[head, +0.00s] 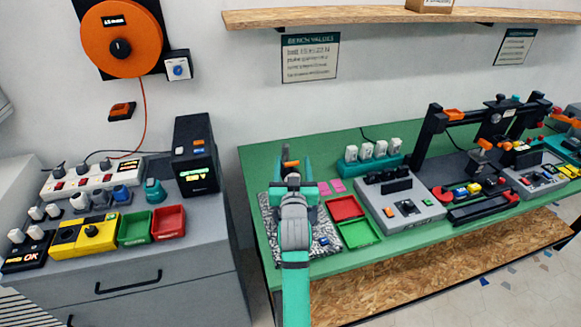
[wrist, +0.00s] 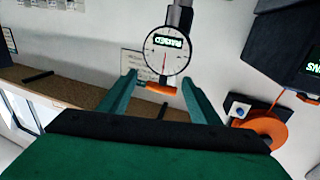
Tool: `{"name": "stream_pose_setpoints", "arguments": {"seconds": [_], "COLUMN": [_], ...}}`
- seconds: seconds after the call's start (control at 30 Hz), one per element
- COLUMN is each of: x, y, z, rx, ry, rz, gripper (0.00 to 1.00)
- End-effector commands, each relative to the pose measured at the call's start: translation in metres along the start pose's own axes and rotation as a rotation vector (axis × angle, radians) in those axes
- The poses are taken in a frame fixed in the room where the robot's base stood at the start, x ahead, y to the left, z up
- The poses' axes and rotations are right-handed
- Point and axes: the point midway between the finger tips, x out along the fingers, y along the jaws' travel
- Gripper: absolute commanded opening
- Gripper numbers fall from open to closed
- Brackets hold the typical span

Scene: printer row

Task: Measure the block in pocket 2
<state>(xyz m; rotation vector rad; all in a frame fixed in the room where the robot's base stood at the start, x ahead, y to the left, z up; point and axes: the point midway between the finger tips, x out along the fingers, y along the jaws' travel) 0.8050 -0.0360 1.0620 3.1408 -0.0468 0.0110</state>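My gripper (head: 293,166) is over the left part of the green bench (head: 262,158). Its two teal fingers are apart with nothing clasped; they also show in the wrist view (wrist: 159,82). A round dial gauge (wrist: 163,50) on a dark post shows beyond and between the fingers, upside down in that view. Its small display seems to read PARKED. An orange lever (wrist: 160,89) is at its edge; whether a finger touches it I cannot tell. Small coloured blocks (head: 474,188) lie in a dark tray at the right. I cannot read pocket numbers, and my arm hides part of the bench.
A red tray (head: 347,207) and a green tray (head: 359,234) sit right of my arm. A grey control box (head: 405,208) and a black gantry (head: 455,117) stand farther right. The left cabinet (head: 150,285) carries a yellow box (head: 85,239), trays and a black display unit (head: 196,155).

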Motion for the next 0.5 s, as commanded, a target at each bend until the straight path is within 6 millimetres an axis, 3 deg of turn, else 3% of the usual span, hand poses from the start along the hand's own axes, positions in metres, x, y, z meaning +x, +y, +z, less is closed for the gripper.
{"name": "stream_pose_setpoints", "arguments": {"seconds": [0.27,0.5], "x": [-0.004,-0.038], "y": [-0.002,-0.002], "z": [0.002,0.003], "rx": [0.0,0.001], "ry": [-0.004,-0.005], "rz": [-0.002,-0.002], "gripper": [0.57,0.57]}}
